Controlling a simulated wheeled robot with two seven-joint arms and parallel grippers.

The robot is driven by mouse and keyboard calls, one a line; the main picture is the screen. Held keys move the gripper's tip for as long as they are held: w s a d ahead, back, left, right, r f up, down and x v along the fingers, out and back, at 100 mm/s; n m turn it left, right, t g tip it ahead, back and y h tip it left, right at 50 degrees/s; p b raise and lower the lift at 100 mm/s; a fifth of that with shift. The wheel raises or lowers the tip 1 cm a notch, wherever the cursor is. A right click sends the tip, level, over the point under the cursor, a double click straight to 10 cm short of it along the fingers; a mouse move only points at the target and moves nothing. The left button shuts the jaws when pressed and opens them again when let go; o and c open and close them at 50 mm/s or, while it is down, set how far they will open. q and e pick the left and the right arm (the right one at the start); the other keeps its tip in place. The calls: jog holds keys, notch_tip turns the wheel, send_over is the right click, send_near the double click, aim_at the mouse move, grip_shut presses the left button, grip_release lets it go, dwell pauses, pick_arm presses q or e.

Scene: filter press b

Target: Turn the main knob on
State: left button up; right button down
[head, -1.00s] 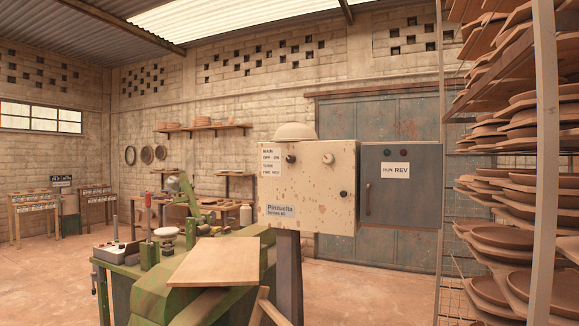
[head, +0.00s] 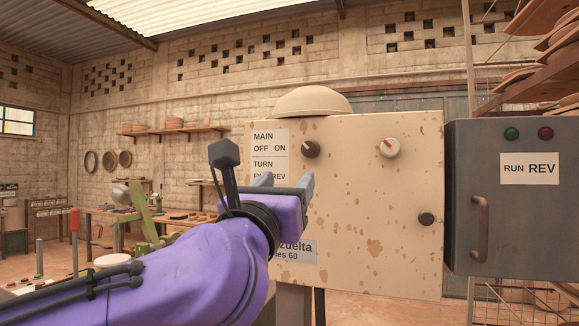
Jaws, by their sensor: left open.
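The dark round knob (head: 311,149) is on the cream, rust-spotted control box, just right of the label (head: 268,138) reading MAIN, OFF, ON. A light mark on the knob seems to point up and left, toward the OFF side. My left gripper (head: 286,182), on a purple arm, is open and empty in front of the box. Its fingertips are below and left of the dark knob, apart from it in the picture. The gripper hides part of the lower label lines. My right gripper is not in view.
A white knob with a red pointer (head: 390,148) is further right on the box face (head: 355,215). A small black knob (head: 426,219) sits lower right. A grey cabinet door (head: 520,225) with a handle adjoins on the right. Shelves of clay plates (head: 560,60) stand beyond it.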

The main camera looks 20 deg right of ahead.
aim_at(305, 155)
pick_arm(q)
jog(key=shift+h, duration=0.3)
jog(key=d+r+p, duration=0.1)
jog(key=w+d+r+p, duration=0.1)
jog(key=r+p, duration=0.1)
jog(key=d+r+p, duration=0.2)
jog(key=shift+w+d+r, duration=0.1)
jog(key=shift+w+r, duration=0.15)
jog(key=shift+w, duration=0.15)
jog(key=w, duration=0.3)
jog(key=w+d+p, duration=0.1)
jog(key=shift+w+f, duration=0.15)
jog(key=shift+f, duration=0.1)
jog(key=shift+w+f, duration=0.1)
jog(key=shift+w, duration=0.2)
jog(key=shift+s, duration=0.25)
jog(key=shift+s+r, duration=0.25)
jog(key=shift+s, duration=0.1)
jog(key=shift+d, duration=0.2)
jog(key=shift+c, duration=0.2)
jog(key=shift+w+f, duration=0.15)
jog(key=c, duration=1)
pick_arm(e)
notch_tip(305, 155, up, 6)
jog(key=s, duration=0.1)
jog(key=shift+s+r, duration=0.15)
